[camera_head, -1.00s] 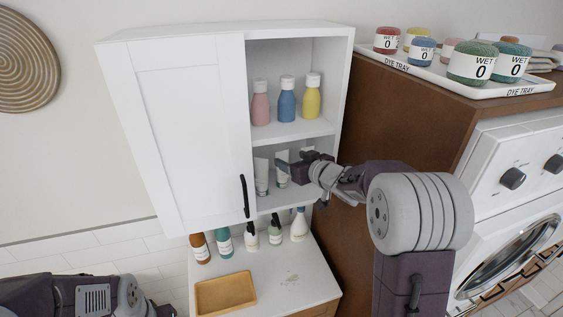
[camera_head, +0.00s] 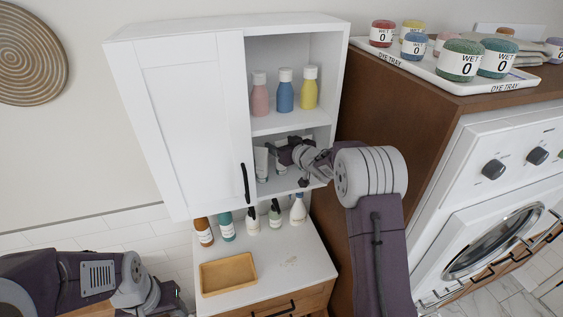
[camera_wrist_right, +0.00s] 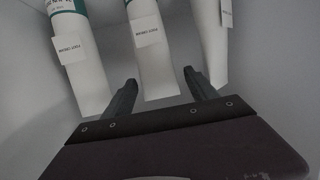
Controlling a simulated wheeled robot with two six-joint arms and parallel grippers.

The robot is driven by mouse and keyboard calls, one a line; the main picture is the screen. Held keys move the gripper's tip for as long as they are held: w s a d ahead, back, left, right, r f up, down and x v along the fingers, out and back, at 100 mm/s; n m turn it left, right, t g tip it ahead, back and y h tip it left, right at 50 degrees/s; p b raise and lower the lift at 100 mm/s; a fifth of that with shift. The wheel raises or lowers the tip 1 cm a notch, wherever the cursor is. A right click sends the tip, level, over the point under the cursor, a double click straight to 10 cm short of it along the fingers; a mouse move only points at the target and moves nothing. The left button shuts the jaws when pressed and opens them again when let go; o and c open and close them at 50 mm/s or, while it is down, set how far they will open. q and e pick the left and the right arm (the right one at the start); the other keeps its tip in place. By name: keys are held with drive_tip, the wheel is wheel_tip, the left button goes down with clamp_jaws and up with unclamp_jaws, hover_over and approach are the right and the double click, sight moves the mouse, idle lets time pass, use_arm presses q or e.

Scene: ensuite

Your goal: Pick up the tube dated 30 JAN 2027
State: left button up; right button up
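Several white tubes stand in the cabinet's lower compartment. The right wrist view shows a left tube (camera_wrist_right: 82,60) with a teal band, a middle tube (camera_wrist_right: 151,50) and a right tube (camera_wrist_right: 209,40). Each has a small white tag whose date I cannot read. In the head view a tube (camera_head: 261,164) shows partly behind the door's edge. My right gripper (camera_wrist_right: 159,77) is open, its fingers on either side of the middle tube's lower end; contact is not clear. It also shows inside the compartment in the head view (camera_head: 276,150). My left arm is at lower left, its fingers out of view.
The white cabinet door (camera_head: 193,125) covers the left side. The upper shelf holds pink, blue and yellow bottles (camera_head: 309,88). Below are several bottles (camera_head: 227,227) and a tan tray (camera_head: 228,274) on a counter. A brown panel (camera_head: 375,110) stands close on the right.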

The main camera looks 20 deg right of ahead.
drive_tip(key=shift+w+f, duration=0.15)
drive_tip(key=shift+w, duration=0.05)
drive_tip(key=c, duration=1)
clamp_jaws()
drive_tip(key=shift+s, duration=0.2)
drive_tip(key=shift+r, duration=0.2)
